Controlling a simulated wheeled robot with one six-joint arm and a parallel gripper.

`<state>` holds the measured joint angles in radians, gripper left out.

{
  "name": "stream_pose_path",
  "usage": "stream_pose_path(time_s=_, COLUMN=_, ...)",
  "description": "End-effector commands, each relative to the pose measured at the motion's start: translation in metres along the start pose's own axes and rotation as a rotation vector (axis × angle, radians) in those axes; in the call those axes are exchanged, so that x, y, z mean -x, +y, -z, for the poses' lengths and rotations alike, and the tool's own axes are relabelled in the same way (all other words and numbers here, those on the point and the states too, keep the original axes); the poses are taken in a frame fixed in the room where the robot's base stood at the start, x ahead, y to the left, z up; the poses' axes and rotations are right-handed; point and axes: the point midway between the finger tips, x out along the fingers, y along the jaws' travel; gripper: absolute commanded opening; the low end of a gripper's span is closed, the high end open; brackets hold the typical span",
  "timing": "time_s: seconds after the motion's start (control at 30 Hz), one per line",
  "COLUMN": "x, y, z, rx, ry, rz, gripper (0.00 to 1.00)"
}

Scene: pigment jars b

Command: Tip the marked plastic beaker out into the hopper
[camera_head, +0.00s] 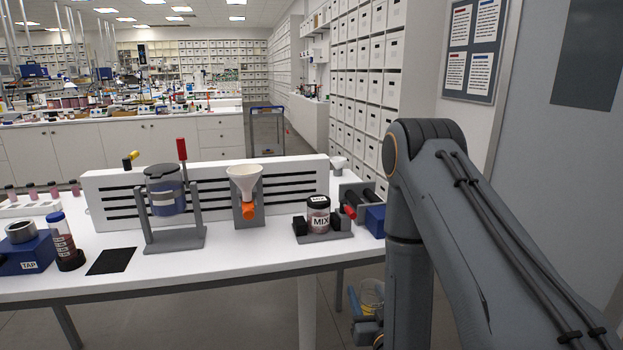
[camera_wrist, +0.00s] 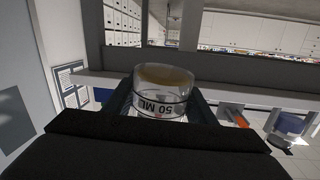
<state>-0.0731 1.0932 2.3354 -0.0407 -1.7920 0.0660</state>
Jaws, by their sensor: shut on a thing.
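The marked plastic beaker (camera_head: 372,293) is clear, with yellowish contents, and appears near the table's front edge at the right in the head view, partly hidden by my arm. In the wrist view the beaker (camera_wrist: 163,88) sits between my fingers, its "50 ML" mark upside down in the picture. My gripper (camera_head: 366,322) is shut on it; the wrist view shows the gripper (camera_wrist: 160,112) close up. The hopper, a white funnel (camera_head: 243,178) with an orange outlet (camera_head: 248,211), stands on a grey bracket on the table, left of and apart from the beaker.
A blue-tinted vessel (camera_head: 165,196) hangs in a grey stand left of the funnel. A MIX jar (camera_head: 318,215) sits in a holder to its right, near a blue block (camera_head: 375,221). A slotted white panel (camera_head: 112,205) stands behind. A capped tube (camera_head: 61,238) and TAP block (camera_head: 29,253) are left.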

Motion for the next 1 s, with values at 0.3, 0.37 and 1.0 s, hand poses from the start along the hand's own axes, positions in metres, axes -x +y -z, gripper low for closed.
stream_pose_path(time_s=0.3, x=-0.007, y=0.054, z=-0.036, rx=-0.007, ry=0.008, rz=-0.11, gripper=0.27)
stream_pose_path(time_s=0.37, x=-0.007, y=0.055, z=-0.036, rx=-0.007, ry=0.009, rz=-0.113, gripper=0.27)
stream_pose_path(time_s=1.0, x=0.047, y=0.047, z=-0.013, rx=-0.008, ry=0.009, rz=-0.112, gripper=0.27)
